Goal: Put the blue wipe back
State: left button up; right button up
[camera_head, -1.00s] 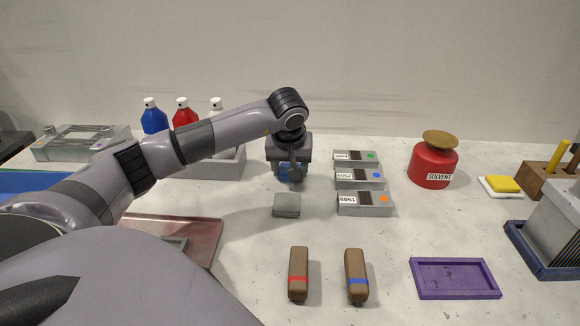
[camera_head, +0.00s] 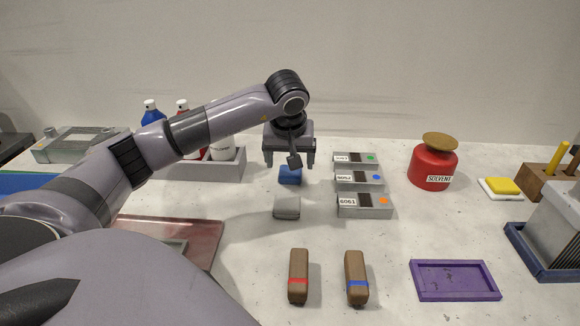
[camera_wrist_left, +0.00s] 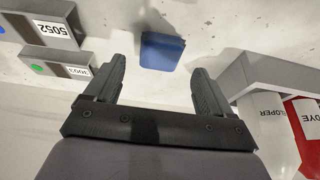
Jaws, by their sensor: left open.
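The blue wipe (camera_head: 290,175) is a small folded block lying on the table behind a grey wipe (camera_head: 287,207). My left gripper (camera_head: 289,163) is above and slightly behind the blue wipe, open and empty. In the left wrist view the blue wipe (camera_wrist_left: 162,51) lies beyond the two spread fingertips (camera_wrist_left: 160,66), between their lines and apart from them. My right gripper is not in view.
Labelled grey blocks (camera_head: 364,205) stand close right of the wipes. A grey bin (camera_head: 236,165) with spray bottles stands to the left. A red solvent can (camera_head: 432,168), a purple tray (camera_head: 454,280) and two brown blocks (camera_head: 299,275) are farther off.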

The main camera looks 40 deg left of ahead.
pick_arm(q)
jog(key=v, duration=0.8)
jog(key=shift+f, duration=0.1)
